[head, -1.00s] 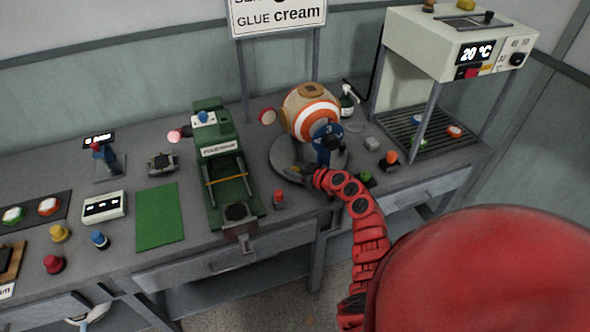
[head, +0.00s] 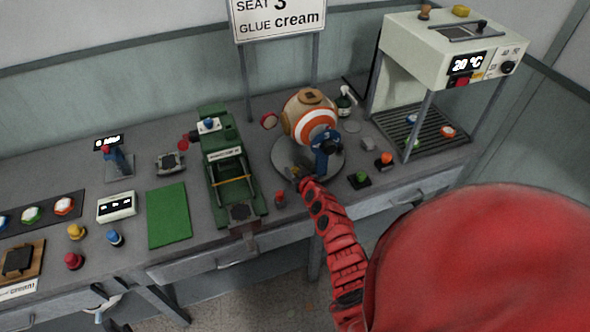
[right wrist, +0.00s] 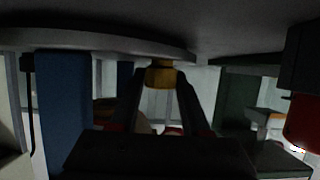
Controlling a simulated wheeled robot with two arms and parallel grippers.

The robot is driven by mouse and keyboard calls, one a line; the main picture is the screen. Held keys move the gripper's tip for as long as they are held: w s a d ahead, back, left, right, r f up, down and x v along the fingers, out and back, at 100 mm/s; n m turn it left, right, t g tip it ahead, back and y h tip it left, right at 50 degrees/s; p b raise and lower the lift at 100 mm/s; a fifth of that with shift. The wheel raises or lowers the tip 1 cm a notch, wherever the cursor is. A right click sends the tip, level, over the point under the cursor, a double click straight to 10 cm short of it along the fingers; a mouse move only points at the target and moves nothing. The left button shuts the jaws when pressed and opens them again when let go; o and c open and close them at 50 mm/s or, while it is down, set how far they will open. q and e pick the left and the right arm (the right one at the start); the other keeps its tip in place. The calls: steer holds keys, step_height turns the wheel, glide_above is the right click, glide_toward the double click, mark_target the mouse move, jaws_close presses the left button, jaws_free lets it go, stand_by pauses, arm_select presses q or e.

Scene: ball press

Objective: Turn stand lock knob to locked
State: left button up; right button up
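The ball stand has a round grey base (head: 283,160) and a blue upright (head: 322,160) marked 3, with an orange, white and tan ball (head: 308,115) on it. The small yellow stand lock knob (right wrist: 160,76) shows in the right wrist view, by the grey plate. My right gripper (head: 298,178) is at the front left edge of the base. In the right wrist view its two dark fingers lie on either side of the knob, apparently touching it. The knob's lock marking cannot be read. My left gripper is not in view.
A green press (head: 226,165) stands left of the stand. A small red-topped part (head: 280,198) and a green button (head: 361,177) stand near the bench front. A white heater box (head: 440,50) stands at right. A sign (head: 278,18) is behind.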

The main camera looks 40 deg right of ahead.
stand_by(0.3)
steer(key=p+v, duration=0.4)
steer(key=v, duration=0.2)
steer(key=shift+s+r, duration=0.25)
steer(key=shift+s, duration=0.05)
steer(key=shift+b+v, duration=0.7)
steer(key=shift+v, duration=4.6)
steer(key=shift+a+f, duration=0.1)
steer(key=shift+a, duration=0.05)
